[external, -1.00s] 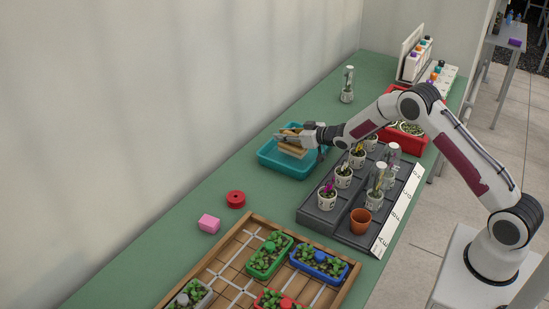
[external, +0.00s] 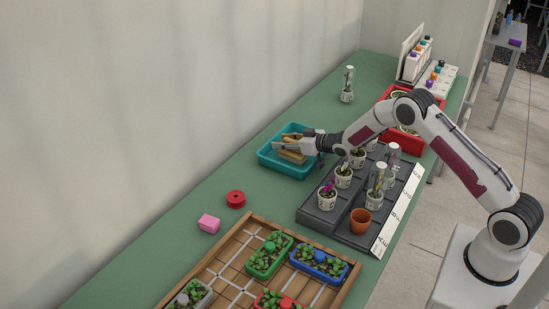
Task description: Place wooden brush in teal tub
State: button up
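The teal tub (external: 267,161) stands on the green bench near the wall. The wooden brush (external: 292,156) is tan and lies inside the tub, partly hidden by my gripper. My gripper (external: 291,140) is low over the tub, its fingers spread apart on either side of tan wood. It looks open; whether a finger still touches the brush is too small to tell.
A dark tray (external: 318,214) with several potted plants and a terracotta pot (external: 361,221) stands to the right of the tub. A red tub (external: 409,143) is behind it. A glass tube pot (external: 347,92) stands behind.

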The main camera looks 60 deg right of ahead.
aim_at(293, 140)
jog(key=shift+s+r, duration=0.1)
jog(key=shift+r, duration=0.1)
jog(key=shift+v, duration=1.35)
jog(key=shift+s+r, duration=0.1)
jog(key=shift+r, duration=3.45)
